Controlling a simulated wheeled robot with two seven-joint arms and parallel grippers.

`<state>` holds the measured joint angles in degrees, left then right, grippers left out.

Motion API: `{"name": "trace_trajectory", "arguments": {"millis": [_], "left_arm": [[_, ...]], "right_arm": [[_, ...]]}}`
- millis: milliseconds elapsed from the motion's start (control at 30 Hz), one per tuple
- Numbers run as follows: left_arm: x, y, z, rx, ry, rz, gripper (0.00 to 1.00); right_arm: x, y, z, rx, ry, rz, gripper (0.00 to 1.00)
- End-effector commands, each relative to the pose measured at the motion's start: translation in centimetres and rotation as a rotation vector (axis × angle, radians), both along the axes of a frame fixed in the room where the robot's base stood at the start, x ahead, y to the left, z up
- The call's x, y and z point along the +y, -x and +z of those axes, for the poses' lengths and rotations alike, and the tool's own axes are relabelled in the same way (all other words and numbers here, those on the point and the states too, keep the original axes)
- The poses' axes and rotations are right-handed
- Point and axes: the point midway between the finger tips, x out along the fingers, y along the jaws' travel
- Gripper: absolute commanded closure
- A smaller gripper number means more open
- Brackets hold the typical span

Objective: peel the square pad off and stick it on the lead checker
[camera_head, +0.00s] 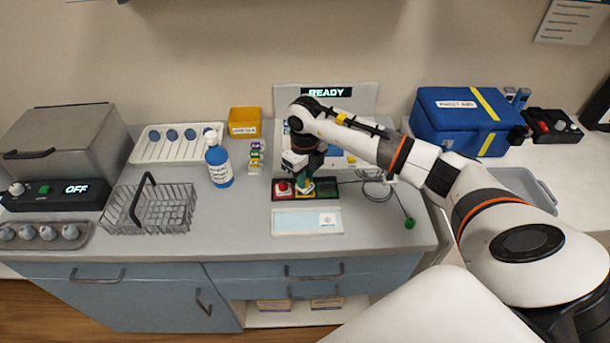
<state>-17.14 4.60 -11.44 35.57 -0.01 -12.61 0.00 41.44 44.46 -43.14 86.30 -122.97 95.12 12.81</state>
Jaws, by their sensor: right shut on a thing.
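The lead checker (365,94) stands against the wall with its sign reading READY. In front of it is a dark strip with red, yellow and green (328,188) sections, and a red knob (283,187) on the left one. My right gripper (304,178) points down over the yellow section, shut on a small green thing. Its fingers and wrist hide part of the checker and most of what it holds. My left gripper is out of view.
A grey cable (374,190) coils to the right and ends in a green plug (410,223) near the counter edge. A blue box (450,122) stands right. The counter between basket and sheet is clear.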

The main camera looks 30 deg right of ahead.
Motion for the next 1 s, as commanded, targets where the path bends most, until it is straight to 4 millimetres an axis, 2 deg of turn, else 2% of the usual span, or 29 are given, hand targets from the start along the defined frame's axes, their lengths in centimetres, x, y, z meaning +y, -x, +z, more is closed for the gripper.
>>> {"name": "trace_trajectory", "arguments": {"millis": [767, 800, 833, 867, 1000], "left_arm": [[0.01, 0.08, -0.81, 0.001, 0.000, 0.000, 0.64], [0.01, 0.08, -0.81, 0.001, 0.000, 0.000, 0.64], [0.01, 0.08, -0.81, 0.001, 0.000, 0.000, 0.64], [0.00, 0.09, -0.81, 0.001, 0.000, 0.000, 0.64], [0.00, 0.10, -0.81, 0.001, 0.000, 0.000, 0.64]], "right_arm": [[-0.02, -0.01, -0.97, 0.000, 0.000, -0.001, 0.93], [-0.02, -0.01, -0.97, 0.000, 0.000, 0.000, 0.78], [-0.02, -0.01, -0.97, 0.000, 0.000, 0.000, 0.73], [-0.02, -0.01, -0.97, 0.000, 0.000, 0.000, 0.71], [-0.01, -0.01, -0.98, 0.000, 0.000, 0.000, 0.71]]}}
